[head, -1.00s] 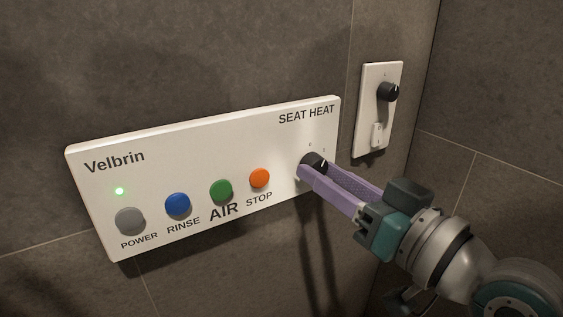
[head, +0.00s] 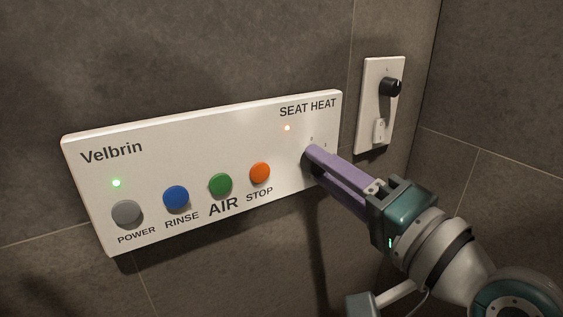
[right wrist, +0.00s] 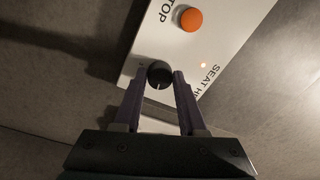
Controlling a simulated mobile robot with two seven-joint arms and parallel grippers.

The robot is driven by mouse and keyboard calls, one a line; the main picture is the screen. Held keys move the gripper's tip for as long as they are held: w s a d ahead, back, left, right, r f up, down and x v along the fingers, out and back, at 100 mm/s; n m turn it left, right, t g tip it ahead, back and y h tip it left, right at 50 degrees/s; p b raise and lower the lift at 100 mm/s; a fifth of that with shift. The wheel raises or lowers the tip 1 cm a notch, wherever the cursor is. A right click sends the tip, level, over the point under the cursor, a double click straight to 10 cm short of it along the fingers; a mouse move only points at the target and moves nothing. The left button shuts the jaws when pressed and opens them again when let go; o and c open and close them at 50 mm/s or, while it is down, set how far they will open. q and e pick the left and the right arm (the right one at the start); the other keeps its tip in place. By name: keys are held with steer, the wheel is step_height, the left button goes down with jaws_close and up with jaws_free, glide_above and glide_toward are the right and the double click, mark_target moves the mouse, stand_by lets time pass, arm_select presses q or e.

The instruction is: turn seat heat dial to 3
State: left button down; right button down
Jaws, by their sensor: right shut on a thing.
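The white Velbrin panel (head: 200,150) is on the tiled wall, with the SEAT HEAT label at its upper right. My right gripper (head: 312,156) is at the panel's right end, shut on the dark seat heat dial (right wrist: 159,74). Its fingers hide the dial in the head view. In the right wrist view the dial sits between the fingertips, with a pale pointer mark toward the gripper. The number it points at cannot be read. My left gripper is not in view.
A grey power button (head: 127,213), blue rinse button (head: 176,197), green air button (head: 220,184) and orange stop button (head: 260,173) are left of the dial.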

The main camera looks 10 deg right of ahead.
steer(key=shift+r+m+h, duration=0.15)
steer(key=shift+m+h, duration=0.2)
steer(key=shift+m, duration=4.9)
steer(key=shift+r+m+h, duration=0.1)
steer(key=shift+m+h, duration=0.25)
steer(key=shift+m, duration=4.9)
steer(key=shift+c, duration=2.3)
jaws_free()
